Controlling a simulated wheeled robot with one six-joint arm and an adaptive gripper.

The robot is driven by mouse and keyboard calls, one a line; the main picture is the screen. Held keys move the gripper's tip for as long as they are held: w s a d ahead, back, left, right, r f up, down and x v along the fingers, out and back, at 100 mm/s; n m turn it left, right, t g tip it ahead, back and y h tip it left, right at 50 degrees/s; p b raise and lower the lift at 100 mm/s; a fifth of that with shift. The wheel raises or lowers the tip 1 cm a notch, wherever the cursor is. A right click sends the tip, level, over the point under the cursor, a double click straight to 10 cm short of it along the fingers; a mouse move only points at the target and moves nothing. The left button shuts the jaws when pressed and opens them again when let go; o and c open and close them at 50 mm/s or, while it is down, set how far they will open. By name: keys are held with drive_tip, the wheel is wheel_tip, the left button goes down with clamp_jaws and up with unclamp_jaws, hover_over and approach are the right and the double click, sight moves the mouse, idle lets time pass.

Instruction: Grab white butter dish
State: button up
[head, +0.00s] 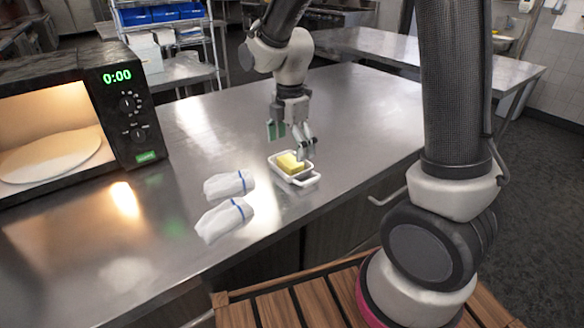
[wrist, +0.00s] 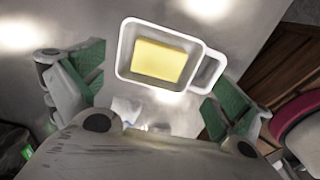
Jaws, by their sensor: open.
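The white butter dish (head: 304,179) sits on the steel counter with a yellow block of butter (head: 290,163) in it. It has a small side compartment or handle at one end. In the wrist view the dish (wrist: 125,49) lies at upper centre, with the butter (wrist: 159,63) filling much of its main part. My gripper (head: 291,139) is open and empty just above the dish. In the wrist view its green-padded fingers (wrist: 158,95) are spread wide, one on each side of the picture, apart from the dish.
Two white rolled cloths (head: 228,186) with blue bands lie on the counter left of the dish. A black microwave (head: 128,115) with a lit interior stands at the left. The counter (head: 360,110) behind and right of the dish is clear. Its front edge is near the dish.

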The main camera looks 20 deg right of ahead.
sight(290, 161)
wheel_tip(290, 161, down, 6)
drive_tip(key=shift+w+r, duration=0.15)
drive_tip(key=shift+r, duration=0.1)
drive_tip(key=c, duration=0.8)
